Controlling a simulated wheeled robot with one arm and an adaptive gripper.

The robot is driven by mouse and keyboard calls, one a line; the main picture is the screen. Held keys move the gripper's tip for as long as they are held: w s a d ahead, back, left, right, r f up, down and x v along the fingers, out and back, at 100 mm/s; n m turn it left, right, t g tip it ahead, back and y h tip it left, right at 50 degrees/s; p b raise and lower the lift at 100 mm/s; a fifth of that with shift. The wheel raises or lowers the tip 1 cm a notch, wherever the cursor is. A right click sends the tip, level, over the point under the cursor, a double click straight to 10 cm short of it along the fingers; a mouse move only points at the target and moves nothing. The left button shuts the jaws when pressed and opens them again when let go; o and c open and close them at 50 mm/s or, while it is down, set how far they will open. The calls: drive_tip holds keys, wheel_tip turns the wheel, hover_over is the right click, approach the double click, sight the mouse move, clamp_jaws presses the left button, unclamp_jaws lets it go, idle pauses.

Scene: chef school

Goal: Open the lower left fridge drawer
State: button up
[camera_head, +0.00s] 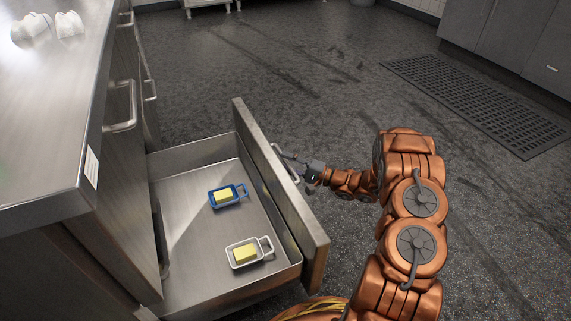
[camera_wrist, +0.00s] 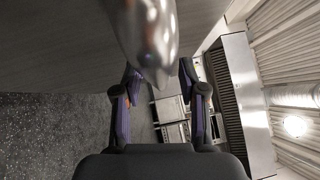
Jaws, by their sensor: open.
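The lower drawer (camera_head: 205,240) stands pulled well out of the steel counter unit, at the lower left of the head view. Its front panel (camera_head: 280,190) faces right and carries a metal bar handle (camera_head: 286,165). My gripper (camera_head: 297,165) is at this handle, on the outer side of the panel. In the wrist view the open fingers (camera_wrist: 158,95) stand on either side of the shiny handle (camera_wrist: 150,40). I cannot tell whether they touch it. Inside the drawer lie a blue dish (camera_head: 228,196) and a white dish (camera_head: 249,253), each with a yellow block.
The steel worktop (camera_head: 50,100) with white items (camera_head: 45,28) is at the left. Another handle (camera_head: 120,106) sits on the shut front above the open drawer. A floor grate (camera_head: 475,100) lies at the right. The dark floor beyond the drawer is clear.

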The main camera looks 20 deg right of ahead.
drive_tip(key=shift+w+a, duration=0.2)
clamp_jaws()
idle(0.3)
idle(0.3)
